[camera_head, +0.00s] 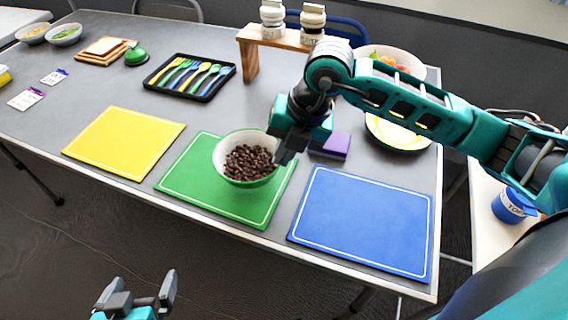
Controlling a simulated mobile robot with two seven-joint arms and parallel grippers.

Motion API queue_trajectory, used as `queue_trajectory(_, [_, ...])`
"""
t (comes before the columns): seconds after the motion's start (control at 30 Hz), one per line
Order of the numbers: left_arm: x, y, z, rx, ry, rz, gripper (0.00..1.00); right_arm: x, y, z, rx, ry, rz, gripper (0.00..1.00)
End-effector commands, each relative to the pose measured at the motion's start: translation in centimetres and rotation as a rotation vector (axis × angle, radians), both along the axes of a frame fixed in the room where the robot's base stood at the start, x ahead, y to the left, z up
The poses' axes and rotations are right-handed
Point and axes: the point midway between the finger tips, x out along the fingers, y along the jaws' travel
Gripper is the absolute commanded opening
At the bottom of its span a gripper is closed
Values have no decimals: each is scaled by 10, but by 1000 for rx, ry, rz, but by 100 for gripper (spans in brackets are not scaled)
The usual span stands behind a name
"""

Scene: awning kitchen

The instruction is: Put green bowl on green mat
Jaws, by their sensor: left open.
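The green bowl (219,157) has a white inside and holds dark brown round pieces. In the head view it appears over the green mat (187,180), which has a white border line; I cannot tell whether its base touches the mat. My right gripper (284,152) points down at the bowl's right rim. Its fingers overlap the rim in the picture, and I cannot tell whether they grip it. My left gripper (142,294) is open and empty at the bottom left, in front of the table and away from the bowl.
A yellow mat (122,143) lies left of the green one and a blue mat (362,222) lies right. A black cutlery tray (190,76), a wooden stand (249,60) and a purple box (331,147) are behind. A yellow plate (398,137) is partly behind my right arm.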

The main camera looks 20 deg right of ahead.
Motion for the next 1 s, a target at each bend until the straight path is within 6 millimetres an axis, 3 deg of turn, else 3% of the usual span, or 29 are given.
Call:
queue_trajectory(0.2, [0,0,-8,-1,2,0,100,-1,0,-34,-1,3,1,0])
queue_trajectory(0.57, [-4,0,-13,-1,11,-1,100,0,0,-38,0,0,1,0])
queue_trajectory(0.6, [-4,0,-12,-1,12,0,100,0,0,-37,-1,1,0,9])
queue_trajectory(0.83, [-4,0,-12,0,13,0,100,0,0,-37,0,1,0,30])
queue_trajectory(1.0, [-4,-1,-12,-2,12,1,100,0,0,-37,0,1,0,30])
